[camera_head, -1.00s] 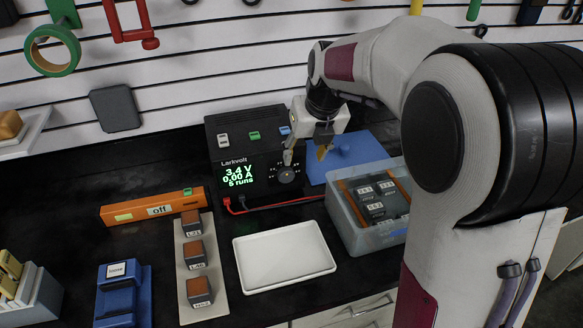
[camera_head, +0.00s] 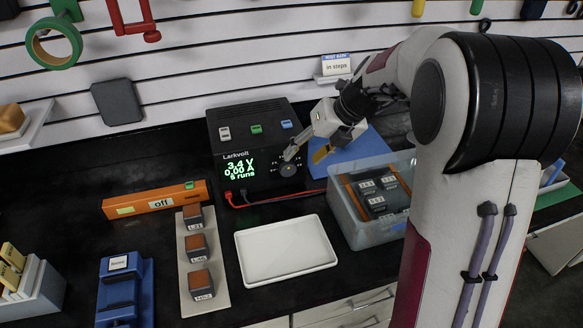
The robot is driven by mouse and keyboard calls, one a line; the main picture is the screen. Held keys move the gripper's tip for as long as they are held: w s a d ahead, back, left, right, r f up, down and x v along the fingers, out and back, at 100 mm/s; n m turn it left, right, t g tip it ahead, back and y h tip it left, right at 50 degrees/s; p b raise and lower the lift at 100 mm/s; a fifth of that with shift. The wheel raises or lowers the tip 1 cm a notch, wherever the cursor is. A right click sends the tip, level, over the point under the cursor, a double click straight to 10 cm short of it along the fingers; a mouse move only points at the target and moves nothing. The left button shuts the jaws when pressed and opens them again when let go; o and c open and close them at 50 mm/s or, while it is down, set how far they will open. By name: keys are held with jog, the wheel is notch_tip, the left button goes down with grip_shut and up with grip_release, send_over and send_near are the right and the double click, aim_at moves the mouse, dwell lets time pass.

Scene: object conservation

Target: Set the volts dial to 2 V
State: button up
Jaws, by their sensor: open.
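The black Larkvolt power supply (camera_head: 258,122) stands at the back of the bench. Its green display (camera_head: 241,168) reads 3.4 V, 0.00 A and 6 or 8 runs. The round dark dial (camera_head: 288,170) is on its front face, right of the display, with small marks around it. One grey finger reaches close to the dial's upper edge, and a yellowish finger is to the right. I cannot tell whether either finger touches the dial.
Red and black leads (camera_head: 275,198) run right from the supply. A clear bin (camera_head: 362,233) with dark blocks stands at right. A white tray (camera_head: 285,249) lies in front, empty. An orange bar marked "off" (camera_head: 140,205) and a strip of brown-topped blocks (camera_head: 187,278) lie left.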

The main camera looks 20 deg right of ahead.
aim_at(290, 169)
jog(key=shift+a+f, duration=0.1)
jog(key=shift+x, duration=3.8)
jog(key=c, duration=1.1)
